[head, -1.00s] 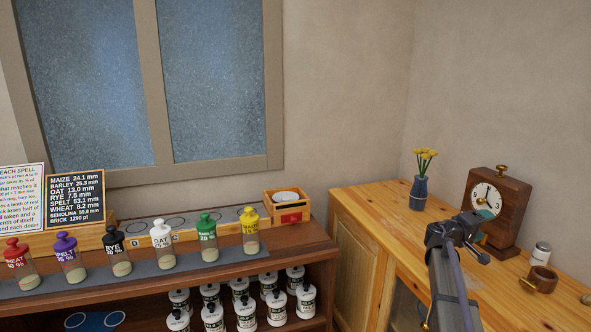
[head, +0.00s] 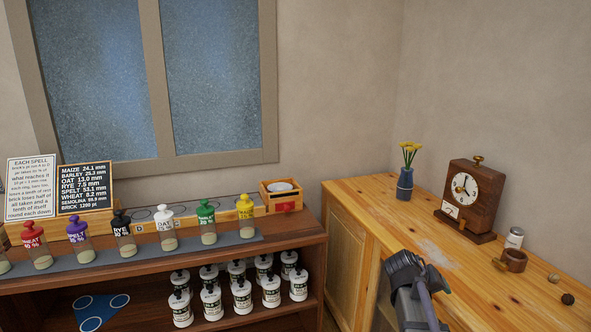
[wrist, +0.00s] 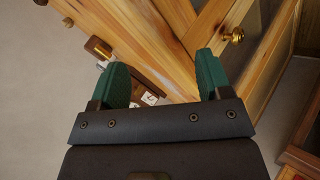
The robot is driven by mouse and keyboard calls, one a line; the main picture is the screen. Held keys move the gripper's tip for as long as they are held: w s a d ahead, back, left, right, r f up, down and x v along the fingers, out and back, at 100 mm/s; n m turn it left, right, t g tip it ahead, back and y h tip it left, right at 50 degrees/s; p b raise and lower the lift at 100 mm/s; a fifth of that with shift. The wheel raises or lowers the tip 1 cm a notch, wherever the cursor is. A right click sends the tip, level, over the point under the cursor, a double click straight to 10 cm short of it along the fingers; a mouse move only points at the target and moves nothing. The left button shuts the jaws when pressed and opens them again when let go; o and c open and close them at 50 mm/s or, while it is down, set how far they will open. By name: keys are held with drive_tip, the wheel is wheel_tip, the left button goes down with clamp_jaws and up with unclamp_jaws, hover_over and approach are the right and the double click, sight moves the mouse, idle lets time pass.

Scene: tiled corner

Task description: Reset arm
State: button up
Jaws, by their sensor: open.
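My gripper (head: 405,262) is in the lower right of the head view, in front of the wooden cabinet's front edge. In the wrist view my gripper (wrist: 163,76) has its two green fingers wide apart, with nothing held between them. The wooden cabinet top and doors show beyond the fingers. In the head view the fingers themselves are hard to make out.
Left, a shelf unit (head: 300,243) holds colour-topped bottles and several white jars.

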drive_tip(key=s+a+f+n+g+y, duration=0.15)
drive_tip(key=s+a+y, duration=0.25)
drive_tip(key=s+a, duration=0.5)
drive_tip(key=s+a+f+g+y, duration=0.1)
drive_tip(key=s+a+f+y, duration=0.2)
drive_tip(key=s+a+y, duration=0.55)
wheel_tip(320, 180, down, 11)
drive_tip(key=a+h+b, duration=0.2)
drive_tip(key=h+b, duration=0.2)
drive_tip(key=b, duration=0.7)
wheel_tip(320, 180, up, 19)
drive_tip(key=p, duration=1.9)
drive_tip(key=shift+r+p, duration=0.15)
drive_tip(key=shift+p, duration=0.2)
drive_tip(key=shift+s+g, duration=0.1)
drive_tip(key=shift+g, duration=0.15)
drive_tip(key=shift+c, duration=0.2)
